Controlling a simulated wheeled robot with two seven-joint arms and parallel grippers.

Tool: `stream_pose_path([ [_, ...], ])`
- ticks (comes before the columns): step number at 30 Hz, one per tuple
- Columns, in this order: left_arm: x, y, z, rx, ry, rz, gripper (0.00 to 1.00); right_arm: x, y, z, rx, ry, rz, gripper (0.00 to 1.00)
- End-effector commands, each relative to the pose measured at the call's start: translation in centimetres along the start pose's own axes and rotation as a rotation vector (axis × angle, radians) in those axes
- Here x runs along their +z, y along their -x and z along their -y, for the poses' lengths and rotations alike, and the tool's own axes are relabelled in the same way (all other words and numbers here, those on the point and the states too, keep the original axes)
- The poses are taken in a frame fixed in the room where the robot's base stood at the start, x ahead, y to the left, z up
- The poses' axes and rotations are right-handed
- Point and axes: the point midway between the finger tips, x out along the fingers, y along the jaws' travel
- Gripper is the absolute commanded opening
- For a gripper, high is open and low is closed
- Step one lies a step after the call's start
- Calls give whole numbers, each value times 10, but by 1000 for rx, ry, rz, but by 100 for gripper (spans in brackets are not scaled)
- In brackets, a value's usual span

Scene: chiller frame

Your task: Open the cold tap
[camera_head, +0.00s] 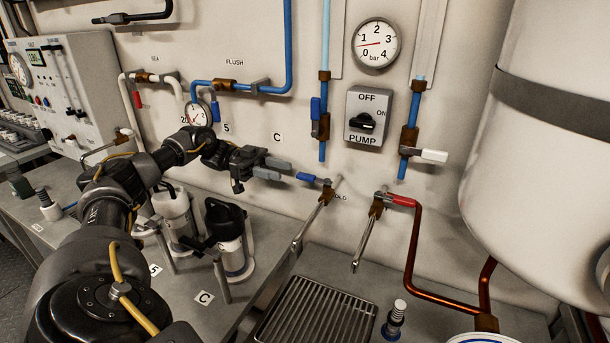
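The cold tap (325,194) is on the wall in the middle of the head view, with a blue lever handle (308,178) pointing left and a thin spout slanting down and left. My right gripper is not in view.
A similar tap with a red handle (402,200) is to the right, above a slatted drain grate (316,312). Blue pipes with valves and a pump switch (367,115) are above. Filter housings (229,240) stand below my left arm. A large white tank (545,150) fills the right.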

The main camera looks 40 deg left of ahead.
Motion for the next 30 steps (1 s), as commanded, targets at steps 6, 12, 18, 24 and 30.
stream_pose_path([
  [6,-1,-25,-1,4,4,-1,40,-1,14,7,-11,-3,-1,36],
  [12,-3,-55,-1,3,3,-2,40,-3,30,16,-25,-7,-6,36],
  [18,-2,-76,0,1,0,-1,40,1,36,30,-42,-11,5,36],
  [24,0,-83,0,0,0,0,40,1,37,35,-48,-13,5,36],
  [30,0,-83,0,0,-1,0,40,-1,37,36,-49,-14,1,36],
])
